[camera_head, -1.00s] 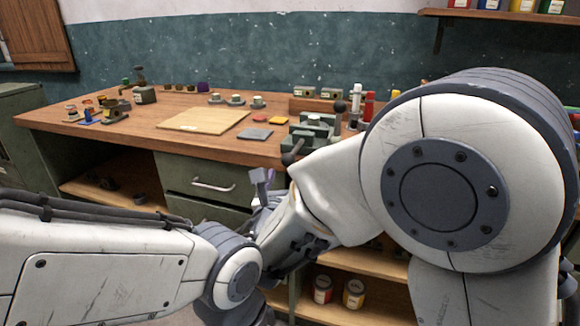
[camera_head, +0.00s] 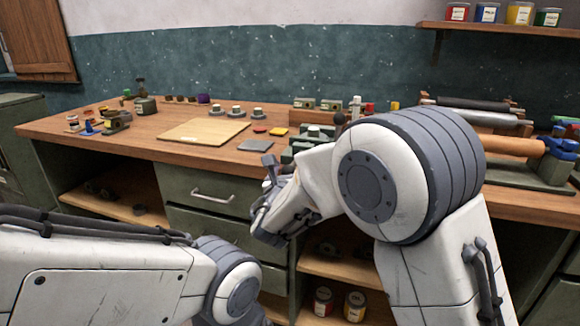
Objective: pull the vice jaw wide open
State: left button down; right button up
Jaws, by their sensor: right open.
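The green vice (camera_head: 302,147) stands at the bench's front edge, right of the drawer. My right arm hides much of it, and I cannot tell how wide its jaw stands. A dark round knob (camera_head: 339,118) shows just behind my arm, beside the vice. My right gripper (camera_head: 269,180) is open and empty, in front of the bench edge and a little below and left of the vice, apart from it. My left arm comes in at the lower left; its gripper is not in view.
The wooden bench (camera_head: 130,137) holds a pale board (camera_head: 203,132), a grey slab (camera_head: 255,145) and small cups. A drawer handle (camera_head: 213,196) sticks out of the front below. A roller press (camera_head: 500,150) stands at the right. Paint tins (camera_head: 354,306) sit on the lower shelf.

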jog(key=c, duration=1.1)
grip_shut()
jog(key=shift+f, duration=0.1)
